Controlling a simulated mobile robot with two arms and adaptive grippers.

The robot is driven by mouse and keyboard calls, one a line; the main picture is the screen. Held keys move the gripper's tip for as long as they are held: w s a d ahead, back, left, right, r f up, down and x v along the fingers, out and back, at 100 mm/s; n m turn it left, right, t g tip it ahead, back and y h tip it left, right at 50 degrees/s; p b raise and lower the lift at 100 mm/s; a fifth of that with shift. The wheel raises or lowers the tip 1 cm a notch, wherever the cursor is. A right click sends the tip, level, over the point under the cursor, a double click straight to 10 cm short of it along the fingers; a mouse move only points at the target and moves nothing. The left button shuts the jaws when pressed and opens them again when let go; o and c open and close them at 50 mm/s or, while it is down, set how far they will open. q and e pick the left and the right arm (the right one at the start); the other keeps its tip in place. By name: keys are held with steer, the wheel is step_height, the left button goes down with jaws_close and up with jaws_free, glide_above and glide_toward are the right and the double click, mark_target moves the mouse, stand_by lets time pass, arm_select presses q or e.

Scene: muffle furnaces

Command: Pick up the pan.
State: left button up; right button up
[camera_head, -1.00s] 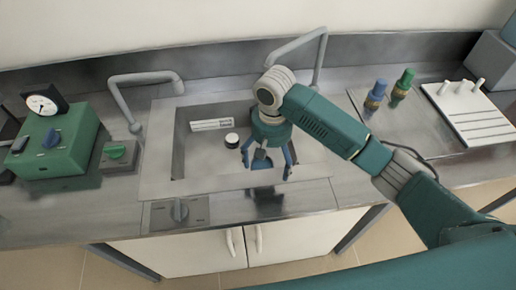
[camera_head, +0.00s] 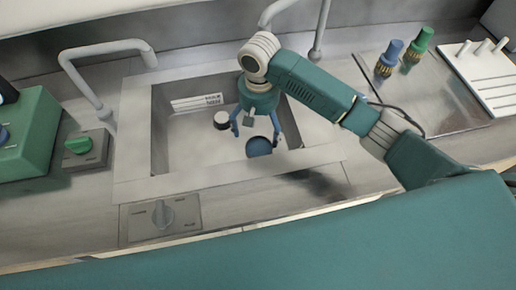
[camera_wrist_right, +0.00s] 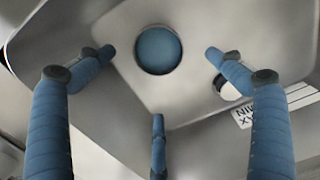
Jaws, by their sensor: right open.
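No handled pan can be made out. A round, dark blue, shallow dish-like thing (camera_head: 259,148), perhaps the pan, lies in the sink (camera_head: 186,151) close to its front wall. It also shows as a blue disc (camera_wrist_right: 158,51) in the right wrist view. My right gripper (camera_head: 256,131), with blue fingers, is open and empty over the sink, just behind and above the blue disc in the head view. In the right wrist view its spread fingers (camera_wrist_right: 160,75) surround the disc in the picture, with no visible contact. My left gripper is not in view.
A small dark jar with a white top (camera_head: 221,119) and a white label plate (camera_head: 196,102) are in the sink. A grey tap (camera_head: 110,48) arches at the left, with another behind my arm. Blue (camera_head: 388,60) and green (camera_head: 417,48) bottle-like fittings stand right.

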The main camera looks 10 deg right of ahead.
mark_target(259, 151)
steer(key=f, duration=0.3)
steer(key=shift+s+f, duration=0.3)
steer(key=shift+s+f+p, duration=0.15)
steer(key=shift+f+p, duration=0.25)
steer(key=shift+f, duration=2.55)
steer(key=c, duration=1.2)
steer(key=shift+c, duration=0.2)
steer(key=shift+r, duration=0.15)
step_height(259, 151, up, 20)
steer(key=o, duration=0.5)
steer(key=c, duration=0.5)
